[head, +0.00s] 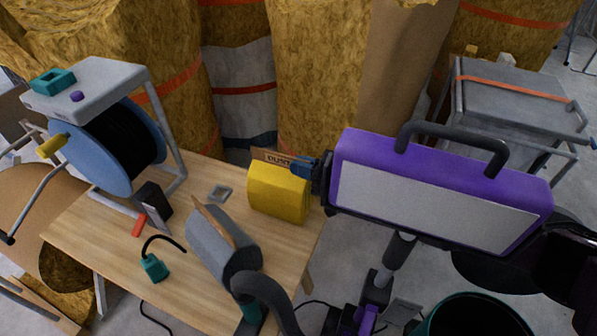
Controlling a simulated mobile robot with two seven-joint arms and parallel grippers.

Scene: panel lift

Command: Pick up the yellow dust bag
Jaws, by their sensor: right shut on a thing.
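The yellow dust bag (278,194) is at the right back part of the wooden table (105,225). It is a rounded, ribbed bag with a brown cardboard plate, partly lettered, along its back edge. My right gripper (303,167), with blue fingers, comes in from the right and is shut on the bag at its upper right edge, by the cardboard plate. The fingertips are partly hidden. I cannot tell whether the bag is clear of the table top. My left gripper is not in view.
A grey bag with a cardboard plate (222,248) lies close in front. A blue cable reel (95,150) stands at the table's left. A small grey square (220,194) and a teal item (154,267) lie on the table. Insulation rolls (320,80) stand behind; a grey cart (510,95) is at right.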

